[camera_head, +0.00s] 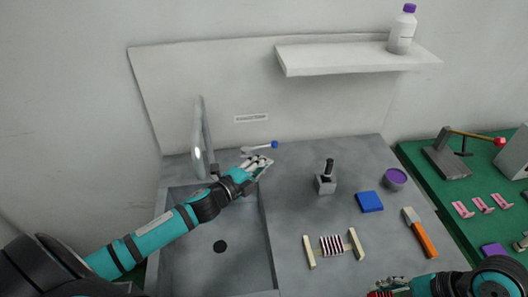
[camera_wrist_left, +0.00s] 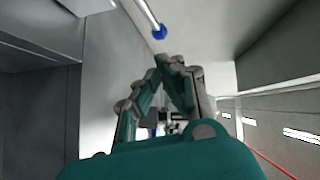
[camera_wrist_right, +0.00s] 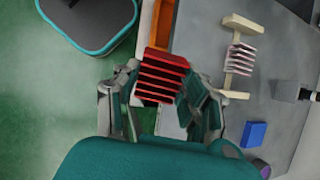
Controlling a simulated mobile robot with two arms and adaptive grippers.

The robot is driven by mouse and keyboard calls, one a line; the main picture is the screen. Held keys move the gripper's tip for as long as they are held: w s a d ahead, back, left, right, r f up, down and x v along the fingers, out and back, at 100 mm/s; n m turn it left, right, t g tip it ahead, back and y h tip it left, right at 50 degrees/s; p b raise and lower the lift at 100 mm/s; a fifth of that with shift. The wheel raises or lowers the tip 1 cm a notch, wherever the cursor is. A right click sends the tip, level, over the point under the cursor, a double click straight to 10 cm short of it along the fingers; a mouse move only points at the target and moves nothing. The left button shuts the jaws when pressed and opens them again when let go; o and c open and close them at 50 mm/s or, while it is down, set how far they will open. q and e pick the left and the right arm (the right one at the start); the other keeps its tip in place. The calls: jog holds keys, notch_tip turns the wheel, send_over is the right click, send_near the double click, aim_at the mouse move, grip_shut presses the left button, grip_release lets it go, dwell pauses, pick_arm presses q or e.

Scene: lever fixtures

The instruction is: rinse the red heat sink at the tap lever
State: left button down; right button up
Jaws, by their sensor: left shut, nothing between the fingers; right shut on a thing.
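The tap (camera_head: 203,140) stands at the back of the grey sink (camera_head: 178,245) in the head view. Its lever (camera_head: 260,147), a pale rod with a blue ball end, points to the right. My left gripper (camera_head: 265,162) is shut and empty just in front of and below the lever. In the left wrist view the lever's blue ball (camera_wrist_left: 160,32) appears just beyond the closed fingertips (camera_wrist_left: 170,62); I cannot tell whether they touch. My right gripper (camera_wrist_right: 160,95) is shut on the red finned heat sink (camera_wrist_right: 162,74). In the head view only a bit of it (camera_head: 380,293) shows at the bottom edge.
The counter right of the sink holds a black-handled lever (camera_head: 327,172), blue block (camera_head: 369,201), purple bowl (camera_head: 395,179), orange-handled tool (camera_head: 424,237) and cream rack (camera_head: 309,253) with a striped part. A shelf (camera_head: 355,56) overhangs behind. A green table (camera_head: 430,160) stands right.

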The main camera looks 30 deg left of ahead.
aim_at(259, 147)
pick_arm(q)
jog(key=w, duration=0.2)
jog(key=w+a, duration=0.1)
jog(key=shift+w+f+p, duration=0.3)
jog(key=shift+w+p, duration=0.05)
jog(key=shift+w, duration=0.05)
pick_arm(e)
jog(key=shift+r, duration=0.45)
pick_arm(q)
jog(key=shift+w+a+f, duration=0.2)
jog(key=shift+w+a, duration=0.25)
jog(key=shift+w, duration=0.05)
pick_arm(e)
jog(key=shift+r, duration=0.1)
pick_arm(q)
jog(key=shift+w+a+n+y, duration=0.15)
jog(key=shift+w+n+y, duration=0.25)
jog(key=shift+w, duration=0.05)
pick_arm(e)
jog(key=shift+s, duration=0.1)
